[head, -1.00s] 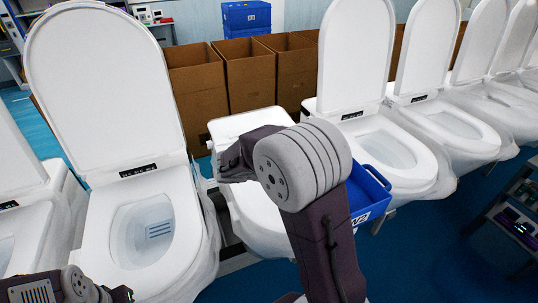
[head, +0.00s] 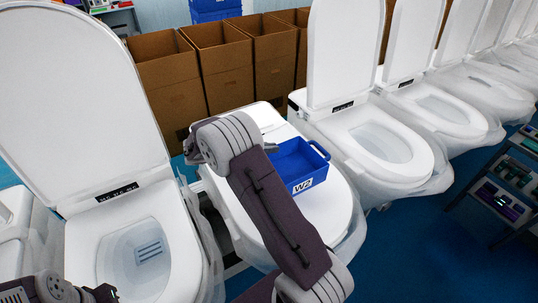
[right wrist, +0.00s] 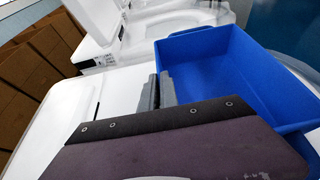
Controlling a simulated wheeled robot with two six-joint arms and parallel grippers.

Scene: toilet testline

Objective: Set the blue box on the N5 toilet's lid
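The blue box (head: 303,164), open at the top and labelled W2, is over the closed white lid (head: 334,208) of the middle toilet, between two open toilets. I cannot tell whether it touches the lid. My right gripper (right wrist: 158,92) is at the near left wall of the box (right wrist: 230,75) in the right wrist view, its grey fingers closed on that wall. In the head view my right arm hides these fingers and the box's left end. No N5 label is readable. My left gripper (head: 104,293) is at the bottom left, only partly in view.
An open toilet (head: 140,250) with raised lid stands on the left, and another (head: 375,145) on the right. Several cardboard boxes (head: 225,60) stand behind. Blue crates (head: 215,8) are at the back. A shelf rack (head: 505,190) stands at the right.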

